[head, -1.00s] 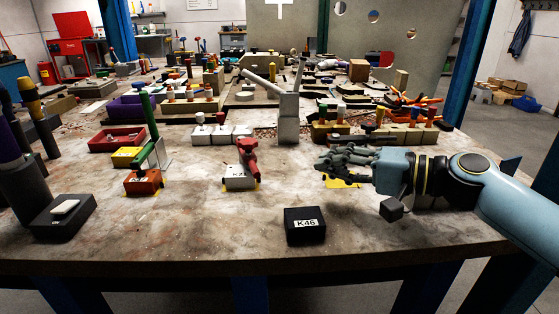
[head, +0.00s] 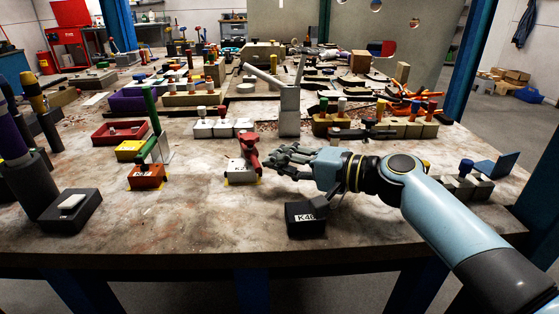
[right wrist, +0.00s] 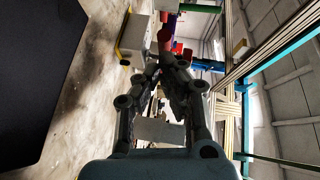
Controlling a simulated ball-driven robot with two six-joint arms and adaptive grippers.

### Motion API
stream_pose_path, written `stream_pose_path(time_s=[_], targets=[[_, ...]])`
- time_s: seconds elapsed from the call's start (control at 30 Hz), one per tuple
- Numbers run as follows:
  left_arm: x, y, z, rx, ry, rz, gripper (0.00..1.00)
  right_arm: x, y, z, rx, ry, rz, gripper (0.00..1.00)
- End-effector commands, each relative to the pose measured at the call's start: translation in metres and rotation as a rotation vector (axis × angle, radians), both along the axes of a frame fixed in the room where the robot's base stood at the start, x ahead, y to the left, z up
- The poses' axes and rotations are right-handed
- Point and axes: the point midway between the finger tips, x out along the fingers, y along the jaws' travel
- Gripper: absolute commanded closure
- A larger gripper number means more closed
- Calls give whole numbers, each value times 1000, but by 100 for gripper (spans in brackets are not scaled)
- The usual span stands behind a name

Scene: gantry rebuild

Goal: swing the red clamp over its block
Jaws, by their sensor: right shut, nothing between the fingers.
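The red clamp (head: 250,152) stands upright, leaning slightly, on its pale block (head: 237,171) near the middle of the table. The block has yellow beneath it. My right gripper (head: 273,160) is just right of the clamp, with its fingers pointing left at it. The gripper is shut and empty; whether its tips touch the clamp I cannot tell. In the right wrist view, the clamp (right wrist: 166,34) and the block (right wrist: 135,37) show beyond the fingertips (right wrist: 166,62). My left gripper is not in view.
A black K46 block (head: 304,221) sits below my right wrist, close to it. A green-handled clamp on a red block (head: 146,177) stands to the left. A grey post (head: 289,112) rises behind my fingers. The front left-centre table is clear.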

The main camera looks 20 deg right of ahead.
Motion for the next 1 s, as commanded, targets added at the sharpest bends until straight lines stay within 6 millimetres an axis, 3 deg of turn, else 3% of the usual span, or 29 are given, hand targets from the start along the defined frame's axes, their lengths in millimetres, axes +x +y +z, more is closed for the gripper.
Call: stream_pose_path(time_s=[0.2, 0.4, 0.83, 1.0], targets=[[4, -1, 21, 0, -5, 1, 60, -4, 20, 4, 9, 4, -117, 100], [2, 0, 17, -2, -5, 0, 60, -6, 40, 1, 1, -1, -139, 100], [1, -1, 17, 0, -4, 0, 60, -5, 37, 0, -1, 1, -138, 100], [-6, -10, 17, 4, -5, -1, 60, -8, 23, 3, -3, 2, -139, 100]])
